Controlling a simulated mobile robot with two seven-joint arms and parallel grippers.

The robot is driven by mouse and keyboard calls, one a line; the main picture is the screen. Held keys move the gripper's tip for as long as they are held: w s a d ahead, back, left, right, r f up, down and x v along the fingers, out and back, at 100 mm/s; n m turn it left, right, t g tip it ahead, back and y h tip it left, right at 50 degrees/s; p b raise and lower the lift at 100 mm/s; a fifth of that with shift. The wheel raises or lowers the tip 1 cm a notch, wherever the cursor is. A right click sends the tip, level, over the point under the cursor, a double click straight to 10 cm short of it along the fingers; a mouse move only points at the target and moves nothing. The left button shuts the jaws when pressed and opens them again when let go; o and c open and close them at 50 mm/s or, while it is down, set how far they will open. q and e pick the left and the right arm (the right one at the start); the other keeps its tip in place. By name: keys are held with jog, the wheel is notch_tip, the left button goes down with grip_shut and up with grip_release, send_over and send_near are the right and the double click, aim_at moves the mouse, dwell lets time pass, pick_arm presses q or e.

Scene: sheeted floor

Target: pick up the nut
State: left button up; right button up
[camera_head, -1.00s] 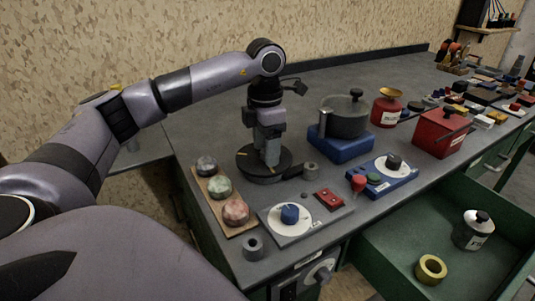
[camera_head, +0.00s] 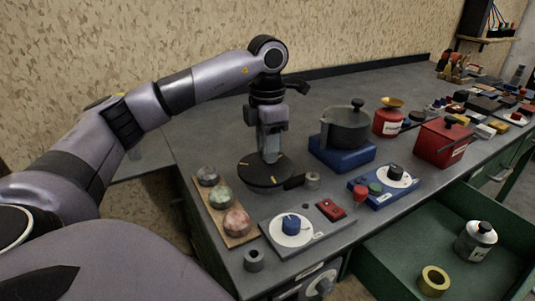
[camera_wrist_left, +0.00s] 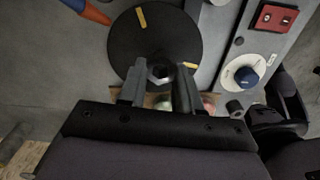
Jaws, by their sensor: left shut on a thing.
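The nut (camera_wrist_left: 160,72) shows in the left wrist view as a small grey hexagonal piece with a dark hole. It sits between the two fingers of my left gripper (camera_wrist_left: 159,83), over a round black disc (camera_wrist_left: 145,44) with yellow marks. In the head view my left gripper (camera_head: 269,157) points straight down above the same black disc (camera_head: 262,177). The fingers are shut on the nut, which they hide in that view. How high the nut is above the disc is hard to tell. My right gripper is out of view.
Left of the disc stands a board with three mottled balls (camera_head: 220,194). A panel with a blue knob (camera_head: 291,225), grey rings (camera_head: 254,260), a pot (camera_head: 346,126) on a blue base and a red box (camera_head: 442,142) are near. An open green drawer (camera_head: 400,240) juts out in front.

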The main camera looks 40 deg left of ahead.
pick_arm(q)
notch_tip(320, 180, up, 17)
jog(key=p, duration=0.6)
jog(key=shift+r, duration=0.2)
